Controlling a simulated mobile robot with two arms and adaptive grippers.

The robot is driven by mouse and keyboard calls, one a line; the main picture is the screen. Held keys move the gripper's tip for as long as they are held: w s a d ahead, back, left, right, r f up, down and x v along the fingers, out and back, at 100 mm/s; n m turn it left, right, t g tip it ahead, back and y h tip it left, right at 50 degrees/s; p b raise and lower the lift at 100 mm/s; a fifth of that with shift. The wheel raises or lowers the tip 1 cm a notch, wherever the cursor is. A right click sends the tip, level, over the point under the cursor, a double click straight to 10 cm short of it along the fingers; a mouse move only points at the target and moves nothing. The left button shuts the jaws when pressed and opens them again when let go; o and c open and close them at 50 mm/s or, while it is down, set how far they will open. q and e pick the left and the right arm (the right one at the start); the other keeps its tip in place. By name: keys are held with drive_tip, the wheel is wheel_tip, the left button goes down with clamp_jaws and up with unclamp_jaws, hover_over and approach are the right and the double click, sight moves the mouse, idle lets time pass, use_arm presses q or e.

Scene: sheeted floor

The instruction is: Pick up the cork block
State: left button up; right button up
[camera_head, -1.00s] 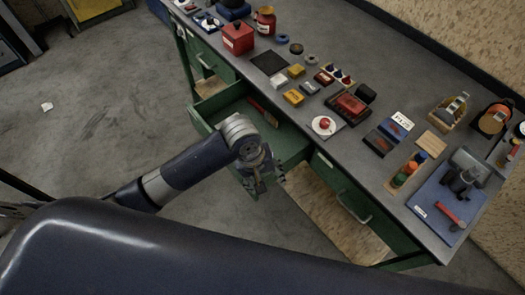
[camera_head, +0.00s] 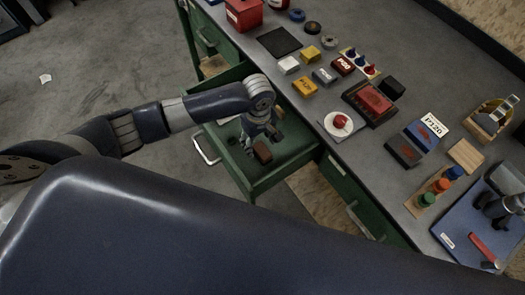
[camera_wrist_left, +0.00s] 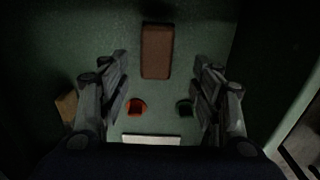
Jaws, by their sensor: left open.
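A brown rectangular block (camera_head: 262,152), which I take to be the cork block, lies in the open green drawer (camera_head: 285,165) under the bench. In the left wrist view the brown block (camera_wrist_left: 157,50) lies flat on the drawer floor, ahead of the fingers. My left gripper (camera_head: 260,138) reaches down into the drawer close to the block. My right gripper is not in view.
In the drawer, a red round piece (camera_wrist_left: 136,107), a dark green one (camera_wrist_left: 184,107), a white strip (camera_wrist_left: 150,139) and a tan piece (camera_wrist_left: 66,105) lie near the fingers. Drawer walls surround the gripper. The bench top (camera_head: 400,60) above holds many items, including a tan block (camera_head: 467,155).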

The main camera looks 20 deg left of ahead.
sight(261, 148)
use_arm(q)
drive_tip(key=f, duration=0.4)
drive_tip(key=shift+w+d+f, duration=0.15)
drive_tip(key=shift+d+f, duration=0.05)
drive_tip(key=shift+f, duration=0.6)
drive_tip(key=shift+c, duration=1.4)
drive_tip(key=c, duration=0.9)
wheel_tip(261, 148, up, 10)
drive_tip(key=shift+r, duration=0.1)
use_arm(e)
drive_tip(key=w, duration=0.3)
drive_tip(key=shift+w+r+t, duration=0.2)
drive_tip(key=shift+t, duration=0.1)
